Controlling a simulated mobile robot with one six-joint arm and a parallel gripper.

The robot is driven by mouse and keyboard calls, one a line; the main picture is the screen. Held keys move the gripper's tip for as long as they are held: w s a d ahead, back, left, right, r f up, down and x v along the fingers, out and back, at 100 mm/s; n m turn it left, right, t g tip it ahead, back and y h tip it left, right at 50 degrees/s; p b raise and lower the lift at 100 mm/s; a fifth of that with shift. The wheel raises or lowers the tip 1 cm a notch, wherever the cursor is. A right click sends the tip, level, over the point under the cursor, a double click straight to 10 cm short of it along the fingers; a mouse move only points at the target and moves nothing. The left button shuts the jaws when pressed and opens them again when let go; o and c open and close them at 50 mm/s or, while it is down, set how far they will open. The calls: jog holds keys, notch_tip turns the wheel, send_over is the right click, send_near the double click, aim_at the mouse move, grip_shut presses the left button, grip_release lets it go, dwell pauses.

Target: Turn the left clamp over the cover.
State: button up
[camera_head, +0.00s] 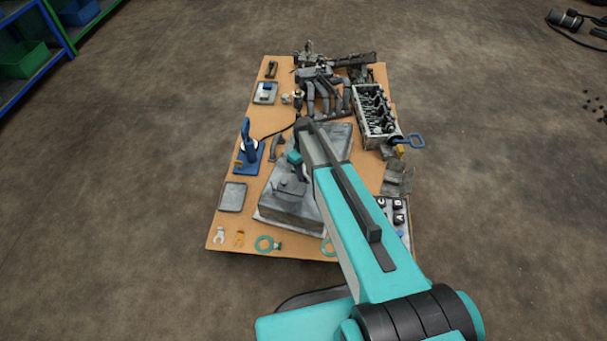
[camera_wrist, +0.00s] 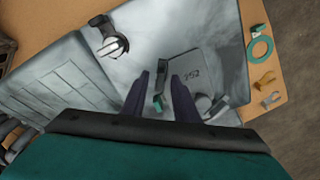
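The cover (camera_wrist: 190,75) is a pale grey plate marked "252" on a grey metal housing (camera_head: 290,213). In the wrist view a small clamp with a teal end (camera_wrist: 158,102) stands at the cover's left edge. A grey clamp-like piece (camera_wrist: 217,107) is at its lower right. My gripper (camera_wrist: 161,80) is open, with one dark finger on each side of the teal-ended clamp. I cannot tell whether the fingers touch it. In the head view my arm hides part of the housing, and the fingers are too small to judge.
A silver cap (camera_wrist: 112,44) sits on the housing. The floor around is mostly clear.

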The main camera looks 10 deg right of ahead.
jog(key=shift+f, duration=0.2)
grip_shut()
jog(key=shift+a, duration=0.1)
